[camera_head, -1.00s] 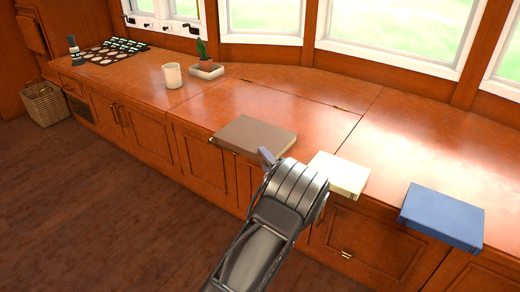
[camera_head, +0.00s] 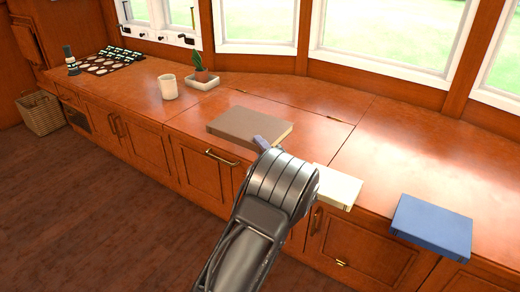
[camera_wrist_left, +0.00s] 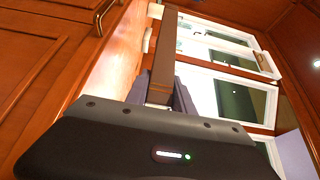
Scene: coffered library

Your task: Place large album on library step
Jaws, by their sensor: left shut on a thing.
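The large album (camera_head: 250,127) is a thick brown book, the largest of three along the counter's front edge. It lies flat, at or just above the counter top; I cannot tell the gap. My left gripper (camera_head: 263,143) is shut on its front edge, and my arm hides part of that side. In the left wrist view, the album's brown spine (camera_wrist_left: 165,50) runs between the fingers (camera_wrist_left: 160,98). I see no library step in these views. My right gripper is out of view.
A cream book (camera_head: 338,186) and a blue book (camera_head: 432,226) overhang the counter (camera_head: 400,155) to the right. A white mug (camera_head: 168,87) and a potted cactus (camera_head: 202,78) stand behind left. A basket (camera_head: 41,113) is on the floor (camera_head: 90,200) at far left, where floor is clear.

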